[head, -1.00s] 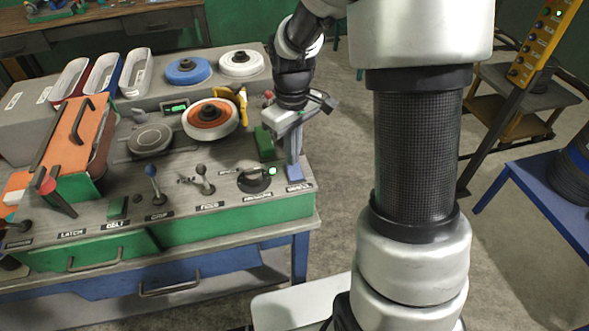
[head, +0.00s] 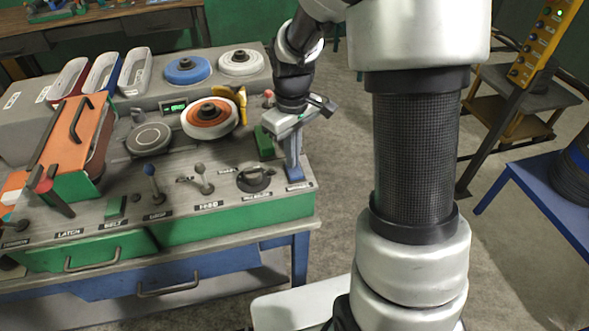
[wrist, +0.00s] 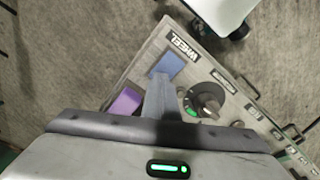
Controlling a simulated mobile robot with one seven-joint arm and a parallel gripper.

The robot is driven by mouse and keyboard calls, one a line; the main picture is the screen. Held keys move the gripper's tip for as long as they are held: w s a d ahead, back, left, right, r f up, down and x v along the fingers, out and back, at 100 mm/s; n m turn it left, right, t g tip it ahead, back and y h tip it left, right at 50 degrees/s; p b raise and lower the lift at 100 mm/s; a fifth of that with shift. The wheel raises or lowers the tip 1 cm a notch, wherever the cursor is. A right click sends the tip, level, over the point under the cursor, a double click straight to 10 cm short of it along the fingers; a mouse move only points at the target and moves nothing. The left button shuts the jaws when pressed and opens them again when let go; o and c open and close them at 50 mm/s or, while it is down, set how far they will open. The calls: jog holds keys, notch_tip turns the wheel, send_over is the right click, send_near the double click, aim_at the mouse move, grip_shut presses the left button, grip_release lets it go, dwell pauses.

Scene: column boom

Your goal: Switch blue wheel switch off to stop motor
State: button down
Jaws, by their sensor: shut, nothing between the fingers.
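The blue wheel switch (wrist: 168,65) is a small blue block on the grey panel, beside the "WHEEL" label (wrist: 185,48) in the wrist view. In the head view it is mostly hidden behind my fingers at the bench's front right corner. My gripper (head: 293,174) points down there with its fingers shut and empty. In the wrist view the fingertips (wrist: 161,80) are right at the switch's near edge; I cannot tell whether they touch it. An orange and white wheel (head: 210,112) sits further back on the bench.
A black rotary knob (head: 253,178) is just left of the switch, with levers (head: 200,182) further left.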

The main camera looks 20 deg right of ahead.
notch_tip(320, 180, up, 7)
jog(key=p, duration=0.5)
dwell(0.3)
dwell(0.4)
jog(key=s+r+m+t, duration=0.5)
jog(key=s+r+m, duration=0.1)
jog(key=s+r, duration=1.1)
jog(key=shift+s+t, duration=0.3)
jog(key=shift+s, duration=0.45)
